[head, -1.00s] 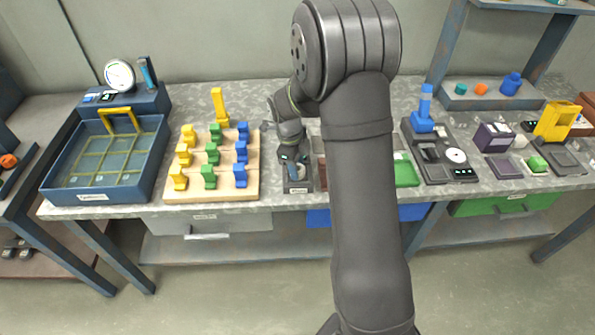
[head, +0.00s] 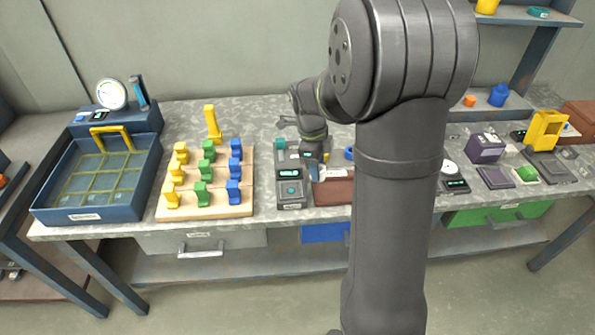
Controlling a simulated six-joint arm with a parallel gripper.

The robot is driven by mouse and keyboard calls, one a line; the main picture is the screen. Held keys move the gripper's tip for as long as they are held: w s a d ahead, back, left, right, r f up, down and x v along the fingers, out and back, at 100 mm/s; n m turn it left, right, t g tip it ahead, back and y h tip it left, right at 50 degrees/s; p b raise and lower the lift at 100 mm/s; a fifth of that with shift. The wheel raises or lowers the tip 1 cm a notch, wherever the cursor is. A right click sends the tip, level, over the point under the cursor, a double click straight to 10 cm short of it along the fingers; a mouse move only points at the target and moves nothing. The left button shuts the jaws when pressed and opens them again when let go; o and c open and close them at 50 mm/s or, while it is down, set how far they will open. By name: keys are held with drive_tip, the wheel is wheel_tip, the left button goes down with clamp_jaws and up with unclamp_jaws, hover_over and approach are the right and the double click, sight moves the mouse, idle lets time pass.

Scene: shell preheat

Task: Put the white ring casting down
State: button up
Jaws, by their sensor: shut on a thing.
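My gripper (head: 316,168) points down over the bench, between the small grey device with a dark screen and the brown mat. It is shut on the white ring casting, which is too small and too covered by the gripper to make out clearly. The grey device (head: 291,190) stands just left of my gripper. The brown mat (head: 335,193) lies at the right of it, partly behind my arm. I cannot tell whether the casting touches anything below.
A wooden board (head: 215,209) with yellow, green and blue pegs stands to the left. A blue gridded tray (head: 140,190) is farther left. A yellow stand (head: 545,130) and a purple box (head: 487,147) are at the right. My arm hides the bench's middle right.

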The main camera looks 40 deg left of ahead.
drive_tip(key=w+d+n+y, duration=0.1)
drive_tip(key=w+d+n, duration=0.6)
drive_tip(key=d, duration=0.5)
drive_tip(key=w+d+n+t+y, duration=0.1)
drive_tip(key=w+d+n, duration=0.4)
drive_tip(key=w+d, duration=0.5)
drive_tip(key=w+d+n, duration=0.6)
drive_tip(key=w+d, duration=0.1)
drive_tip(key=d, duration=0.6)
drive_tip(key=w+a+f, duration=0.1)
drive_tip(key=a+f, duration=0.1)
drive_tip(key=a, duration=0.1)
drive_tip(key=w+a+f, duration=0.1)
drive_tip(key=a+f, duration=0.1)
drive_tip(key=a, duration=0.2)
drive_tip(key=w+a+f, duration=0.1)
drive_tip(key=a+f, duration=0.1)
drive_tip(key=a, duration=0.1)
drive_tip(key=shift+w+a+f, duration=0.15)
drive_tip(key=shift+w, duration=0.2)
drive_tip(key=shift+f, duration=2)
drive_tip(key=o, duration=0.6)
drive_tip(key=shift+f, duration=0.2)
drive_tip(key=shift+c, duration=0.2)
drive_tip(key=o, duration=0.4)
drive_tip(key=shift+o, duration=0.2)
drive_tip(key=shift+r, duration=0.1)
